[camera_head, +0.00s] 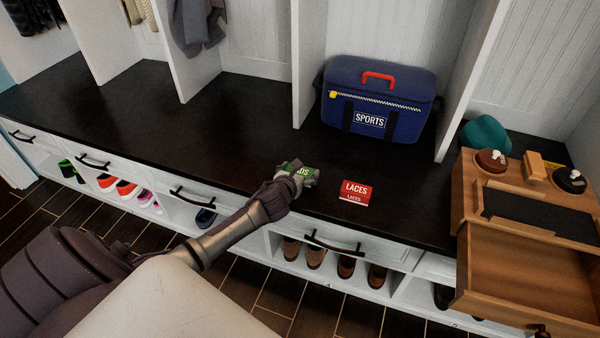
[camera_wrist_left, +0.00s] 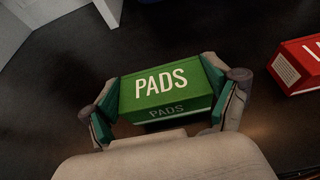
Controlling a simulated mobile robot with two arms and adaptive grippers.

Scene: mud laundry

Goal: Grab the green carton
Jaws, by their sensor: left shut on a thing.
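The green carton (camera_head: 303,171) is a small box lettered PADS, on the dark bench top near its front edge. In the left wrist view the green carton (camera_wrist_left: 165,85) sits between the two fingers of my left gripper (camera_wrist_left: 170,98), which touch its left and right sides. My left gripper (camera_head: 296,174) is shut on the carton and covers part of it in the head view. I cannot tell whether the carton is clear of the bench. My right gripper is not in view.
A red LACES box (camera_head: 355,193) lies just right of the carton. A blue SPORTS bag (camera_head: 376,103) stands behind, between white dividers. A wooden organizer with an open drawer (camera_head: 525,268) is at the right. The bench top (camera_head: 215,115) at left is clear.

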